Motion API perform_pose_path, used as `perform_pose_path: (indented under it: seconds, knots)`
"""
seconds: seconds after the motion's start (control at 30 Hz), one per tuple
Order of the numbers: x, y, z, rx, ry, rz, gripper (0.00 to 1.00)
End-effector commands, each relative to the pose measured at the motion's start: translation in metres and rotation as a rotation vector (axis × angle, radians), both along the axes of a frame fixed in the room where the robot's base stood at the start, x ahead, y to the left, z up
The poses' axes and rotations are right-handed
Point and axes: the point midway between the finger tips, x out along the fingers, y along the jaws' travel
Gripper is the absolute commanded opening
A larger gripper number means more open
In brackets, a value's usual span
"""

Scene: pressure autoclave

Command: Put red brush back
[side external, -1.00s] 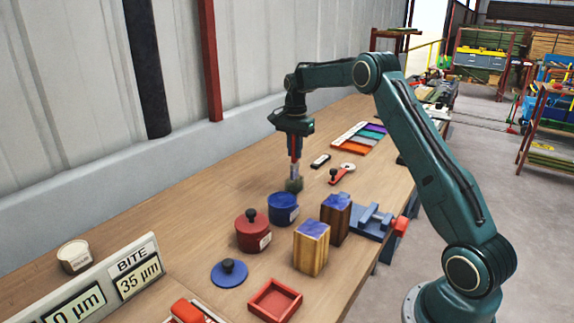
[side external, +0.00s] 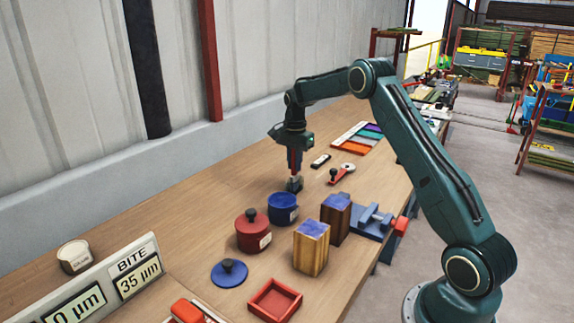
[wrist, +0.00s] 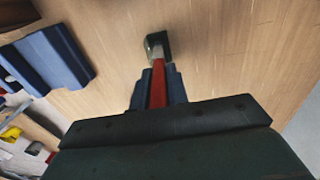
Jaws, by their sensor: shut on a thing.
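The red brush has a red handle, a pale metal collar and dark bristles. It hangs upright, bristles down, in my gripper (side external: 294,163), just behind the open blue pot (side external: 283,209) in the side view. I cannot tell whether the bristles touch the table. In the wrist view the red handle of the brush (wrist: 158,85) lies between the blue fingers of my gripper (wrist: 158,92). The dark bristle head shows beyond them against bare wood. My gripper is shut on the brush handle.
A lidded red pot (side external: 252,234), a blue lid (side external: 229,273) and two blue-topped wooden blocks (side external: 311,250) stand nearer the camera. A blue vise (side external: 370,222) is right. The table's left side is mostly clear.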

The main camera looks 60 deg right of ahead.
Motion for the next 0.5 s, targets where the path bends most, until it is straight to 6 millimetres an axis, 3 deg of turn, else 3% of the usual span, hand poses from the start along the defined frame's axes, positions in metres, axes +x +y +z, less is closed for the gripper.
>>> perform_pose_path:
  seconds: [0.03,0.07,0.13,0.5]
  knots:
    - [-0.0001,0.0001,-0.0014,0.0,0.001,0.0,0.0]
    - [-0.0001,0.0,-0.0011,0.0,0.001,0.0,0.22]
    - [-0.0001,0.0,-0.001,0.0,0.0,0.0,0.36]
    - [0.0001,0.0,0.0005,0.0,0.0,0.0,0.38]
